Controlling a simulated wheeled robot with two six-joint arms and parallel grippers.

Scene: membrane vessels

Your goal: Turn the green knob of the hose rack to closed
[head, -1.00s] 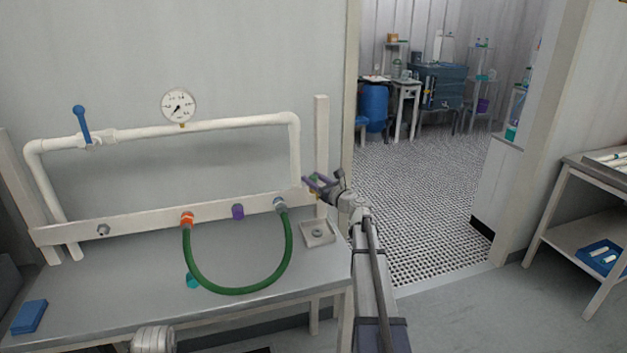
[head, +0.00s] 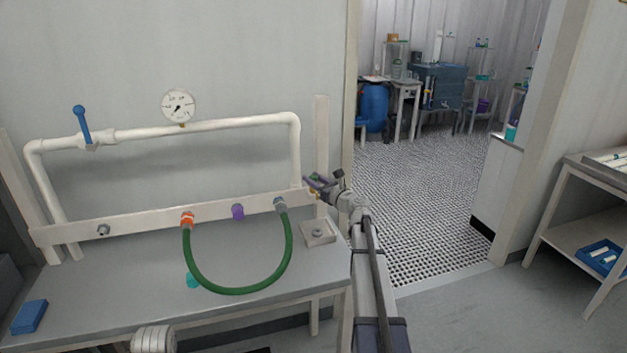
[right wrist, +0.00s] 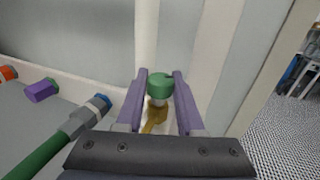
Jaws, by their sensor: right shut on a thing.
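The green knob (right wrist: 160,86) sits on a brass valve body (right wrist: 155,115) at the right end of the hose rack (head: 150,218). My right gripper (right wrist: 161,84) is shut on the green knob, with one purple finger on each side of it. In the head view my right gripper (head: 318,184) is at the rack's right post, and its fingers mostly hide the knob. The knob's open or closed marking cannot be read. My left gripper is not in view; a grey ribbed part of my own body shows at the bottom edge.
A green hose (head: 236,292) hangs in a loop from the orange fitting (head: 187,219) to the grey-blue fitting (head: 280,204). A purple fitting (head: 238,212) sits between them. A blue-handled valve (head: 82,125) is upper left.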

